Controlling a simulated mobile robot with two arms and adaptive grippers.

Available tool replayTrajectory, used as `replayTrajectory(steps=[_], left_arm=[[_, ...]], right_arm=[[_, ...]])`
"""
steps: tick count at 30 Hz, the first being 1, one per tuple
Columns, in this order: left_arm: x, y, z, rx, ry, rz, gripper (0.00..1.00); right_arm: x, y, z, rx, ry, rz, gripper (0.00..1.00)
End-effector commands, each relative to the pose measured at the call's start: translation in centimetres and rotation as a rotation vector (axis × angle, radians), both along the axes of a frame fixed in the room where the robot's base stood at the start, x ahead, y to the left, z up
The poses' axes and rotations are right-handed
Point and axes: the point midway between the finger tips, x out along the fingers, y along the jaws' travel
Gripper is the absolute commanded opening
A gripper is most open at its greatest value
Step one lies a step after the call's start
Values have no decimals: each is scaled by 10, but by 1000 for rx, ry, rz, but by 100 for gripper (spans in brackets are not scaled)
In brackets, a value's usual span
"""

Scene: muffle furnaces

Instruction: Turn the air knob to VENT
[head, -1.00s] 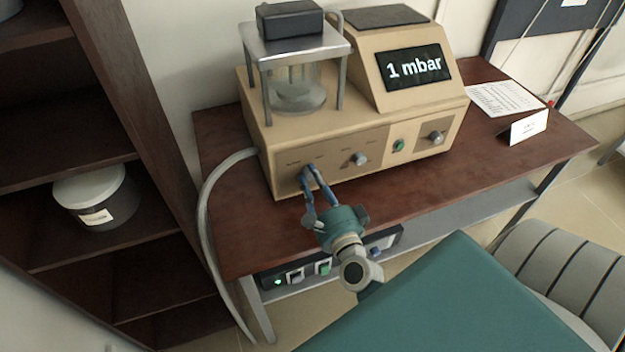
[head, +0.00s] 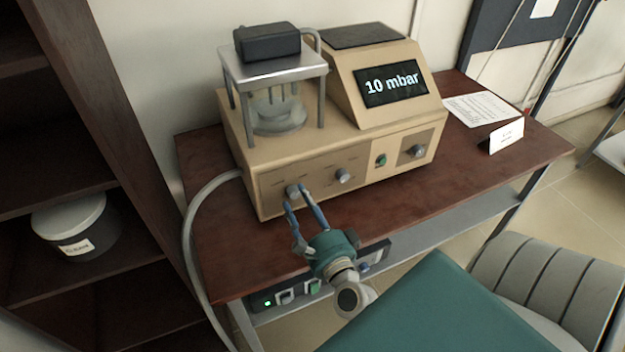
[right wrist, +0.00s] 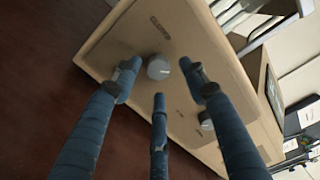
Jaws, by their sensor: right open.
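The beige vacuum unit (head: 340,125) stands on the dark wooden table, and its screen (head: 391,84) reads "10 mbar". The leftmost knob (head: 293,191) on its front panel is grey and looks like the air knob. My right gripper (head: 297,198) is open, with its fingers pointing at this knob. In the right wrist view the knob (right wrist: 158,67) sits between the tips of the blue fingers (right wrist: 159,82), with gaps around it. Small labels are printed beside it; one seems to read "CLOSED". I cannot make out its exact pointer setting. My left gripper is not in view.
A second knob (head: 343,176), a green button (head: 381,160) and another knob (head: 418,151) lie to the right on the front. A glass chamber (head: 279,110) stands on the unit. A grey hose (head: 190,215) hangs at its left. A white card (head: 506,135) stands on the table.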

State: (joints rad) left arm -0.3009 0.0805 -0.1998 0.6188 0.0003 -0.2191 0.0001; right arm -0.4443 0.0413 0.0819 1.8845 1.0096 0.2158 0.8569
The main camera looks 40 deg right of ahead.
Motion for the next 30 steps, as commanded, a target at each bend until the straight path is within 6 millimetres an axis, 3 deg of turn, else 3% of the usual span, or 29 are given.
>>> replayTrajectory(steps=[6,13,18,30], left_arm=[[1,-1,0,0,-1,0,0],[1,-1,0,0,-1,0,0],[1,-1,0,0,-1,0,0],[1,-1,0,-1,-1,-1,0]], right_arm=[[-48,11,-2,-1,6,2,43],[-86,19,-1,1,2,-1,43],[-98,21,0,0,-1,-2,43],[-99,22,0,1,-2,-2,43]])
